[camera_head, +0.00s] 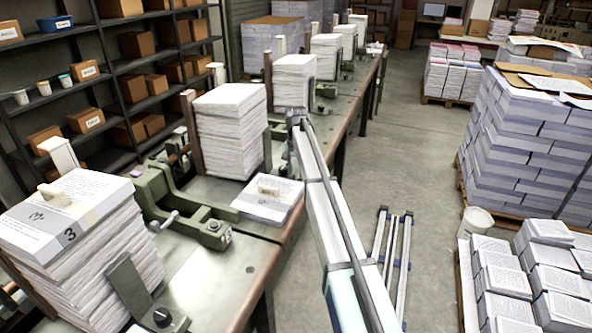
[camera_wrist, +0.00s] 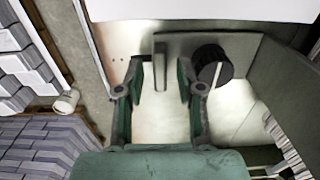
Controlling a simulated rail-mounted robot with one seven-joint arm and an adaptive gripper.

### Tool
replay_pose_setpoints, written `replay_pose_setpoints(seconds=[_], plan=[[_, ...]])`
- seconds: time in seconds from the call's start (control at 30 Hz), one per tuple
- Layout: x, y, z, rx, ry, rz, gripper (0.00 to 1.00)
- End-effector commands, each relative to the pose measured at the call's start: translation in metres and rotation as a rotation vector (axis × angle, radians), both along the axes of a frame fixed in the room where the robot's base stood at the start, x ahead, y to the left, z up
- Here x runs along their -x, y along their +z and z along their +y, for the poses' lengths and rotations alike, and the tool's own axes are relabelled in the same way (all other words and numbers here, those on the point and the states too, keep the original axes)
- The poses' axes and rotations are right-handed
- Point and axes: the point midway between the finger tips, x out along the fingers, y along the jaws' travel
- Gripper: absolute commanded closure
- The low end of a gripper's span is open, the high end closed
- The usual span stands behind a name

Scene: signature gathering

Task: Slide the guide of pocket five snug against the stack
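In the wrist view a grey metal guide (camera_wrist: 160,62), with a thin upright plate, stands between my gripper's two green-grey fingers. My gripper (camera_wrist: 160,80) is open, with visible space on both sides of the plate. A black knob (camera_wrist: 212,66) sits just right of the right finger. The pale edge of a paper stack (camera_wrist: 200,10) shows at the top, with a narrow gap between it and the guide. In the head view my gripper (camera_head: 297,117) is at the front of the third stack (camera_head: 294,82) from the near end; its fingers are too small to tell there.
A near stack (camera_head: 95,230) is marked 3, and a taller white stack (camera_head: 230,130) stands behind it. A bundle with a wooden block (camera_head: 268,200) lies on the bench. Shelves (camera_head: 130,80) stand left; loaded pallets (camera_head: 530,150) stand right, across an open aisle.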

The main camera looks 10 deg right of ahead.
Motion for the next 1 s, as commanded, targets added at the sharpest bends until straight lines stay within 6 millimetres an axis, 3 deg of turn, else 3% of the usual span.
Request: replay_pose_setpoints(seconds=[0.03, 0.07, 0.1, 0.33, 0.6, 0.87, 0.9, 0.93, 1.0], plan=[[0.0, 0.0, 0.0, 0.0, 0.0, 0.0, 0.85], [0.0, 0.0, 0.0, 0.0, 0.0, 0.0, 0.96], [0.0, 0.0, 0.0, 0.0, 0.0, 0.0, 1.0], [-0.002, 0.0, 0.003, 0.0, 0.001, 0.0, 1.0], [-0.022, 0.0, 0.035, -0.001, 0.001, 0.0, 1.0], [-0.022, 0.001, 0.037, -0.004, 0.001, -0.003, 1.0], [-0.022, 0.001, 0.037, -0.004, 0.001, -0.003, 0.72], [-0.022, 0.001, 0.037, -0.004, 0.001, -0.003, 0.61], [-0.022, 0.001, 0.036, -0.003, 0.001, -0.003, 0.6]])
